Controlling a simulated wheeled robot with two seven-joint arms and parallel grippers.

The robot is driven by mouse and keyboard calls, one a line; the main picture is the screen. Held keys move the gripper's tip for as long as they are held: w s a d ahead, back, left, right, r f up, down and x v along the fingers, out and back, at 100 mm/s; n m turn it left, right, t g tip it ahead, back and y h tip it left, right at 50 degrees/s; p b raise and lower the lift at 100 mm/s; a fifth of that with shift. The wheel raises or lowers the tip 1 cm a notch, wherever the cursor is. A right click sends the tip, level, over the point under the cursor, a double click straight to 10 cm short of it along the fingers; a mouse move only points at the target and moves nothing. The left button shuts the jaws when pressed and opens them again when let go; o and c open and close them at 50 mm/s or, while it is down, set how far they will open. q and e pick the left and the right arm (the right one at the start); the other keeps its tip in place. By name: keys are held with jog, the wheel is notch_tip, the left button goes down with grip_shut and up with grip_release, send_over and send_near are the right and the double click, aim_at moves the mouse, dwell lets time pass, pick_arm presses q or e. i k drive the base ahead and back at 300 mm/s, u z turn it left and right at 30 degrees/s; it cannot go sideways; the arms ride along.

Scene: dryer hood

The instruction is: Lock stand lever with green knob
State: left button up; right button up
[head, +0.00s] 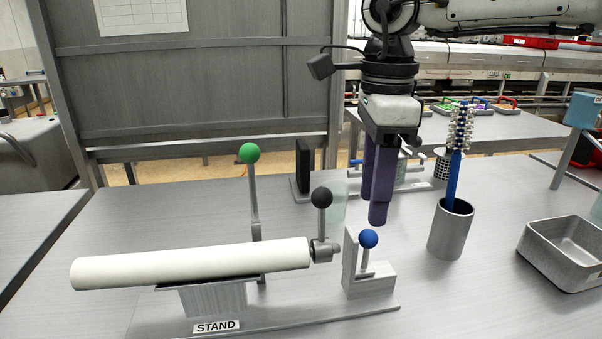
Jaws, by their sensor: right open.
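The green knob (249,153) tops a thin grey lever (254,205) that stands nearly upright behind the white cylinder (190,264). The lever's lower part is partly hidden by the cylinder. The cylinder lies on the stand (213,298), which has a "STAND" label at its front. My right gripper (375,205) points down with purple fingers, open and empty. It is well to the right of the green knob, above and behind the blue knob, and touches nothing that I can see. My left gripper is not in view.
A black knob (321,197) on a short lever stands at the cylinder's right end. A blue knob (368,239) sits on a grey block to its right. A cup (451,231) with a brush and a metal tray (567,250) stand farther right. The table left of the green knob is clear.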

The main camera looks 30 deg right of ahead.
aim_at(250, 153)
jog(key=k, duration=1.5)
